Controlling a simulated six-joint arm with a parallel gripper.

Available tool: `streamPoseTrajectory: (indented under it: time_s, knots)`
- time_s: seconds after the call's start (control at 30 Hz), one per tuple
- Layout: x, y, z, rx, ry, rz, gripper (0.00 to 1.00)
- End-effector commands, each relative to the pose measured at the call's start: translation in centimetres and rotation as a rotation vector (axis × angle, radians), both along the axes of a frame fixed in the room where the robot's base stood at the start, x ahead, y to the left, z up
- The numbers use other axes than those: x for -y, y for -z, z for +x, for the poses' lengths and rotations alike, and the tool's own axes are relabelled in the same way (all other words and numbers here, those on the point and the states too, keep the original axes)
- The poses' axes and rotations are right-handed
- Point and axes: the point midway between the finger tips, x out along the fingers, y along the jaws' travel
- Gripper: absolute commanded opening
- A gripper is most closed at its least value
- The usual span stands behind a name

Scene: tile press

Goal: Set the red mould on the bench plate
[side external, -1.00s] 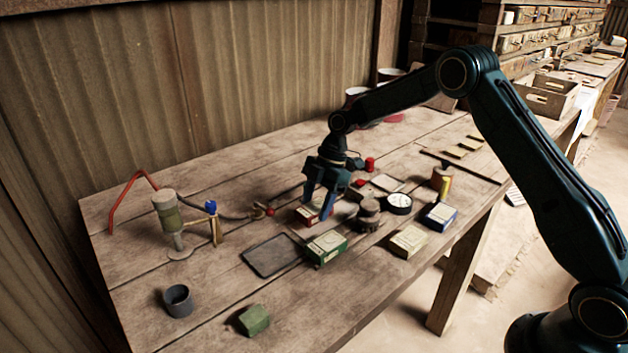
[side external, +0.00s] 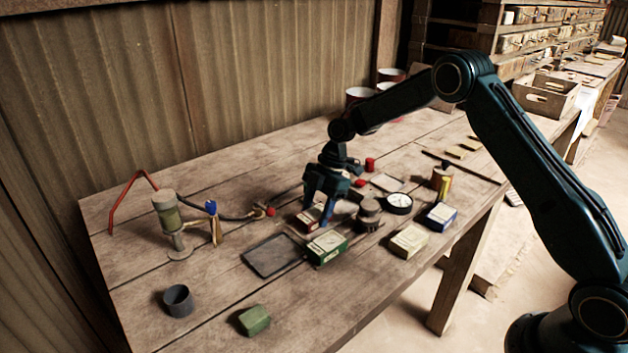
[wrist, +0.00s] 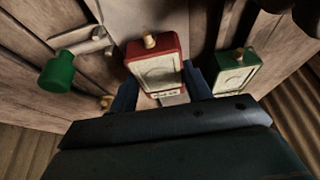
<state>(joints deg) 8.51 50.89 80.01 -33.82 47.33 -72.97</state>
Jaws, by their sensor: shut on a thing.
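The red mould (side external: 309,217) is a small red block with a pale face, seen on the bench between my gripper's fingers. In the wrist view the red mould (wrist: 155,66) shows its pale panel and a small wooden knob on top. My gripper (side external: 317,216) is shut on it, low at the bench; I cannot tell whether the mould touches the wood. A flat dark plate (side external: 272,256), which looks like the bench plate, lies to the left and nearer the camera, and its top is bare.
A green mould (side external: 328,246) stands close beside my gripper, by the plate's right edge. A dark round pot (side external: 368,214), a gauge (side external: 398,203), a cream mould (side external: 408,241) and a blue mould (side external: 439,216) stand to the right. A grey cup (side external: 178,300) and green block (side external: 254,320) are nearer.

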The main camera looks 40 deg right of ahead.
Motion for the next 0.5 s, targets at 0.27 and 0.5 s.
streamPoseTrajectory:
  time_s: [0.27,0.5]
  knots:
    - [0.0,0.24,0.04,0.001,0.0,0.0,0.17]
    - [0.0,0.5,0.04,0.001,0.0,0.0,0.17]
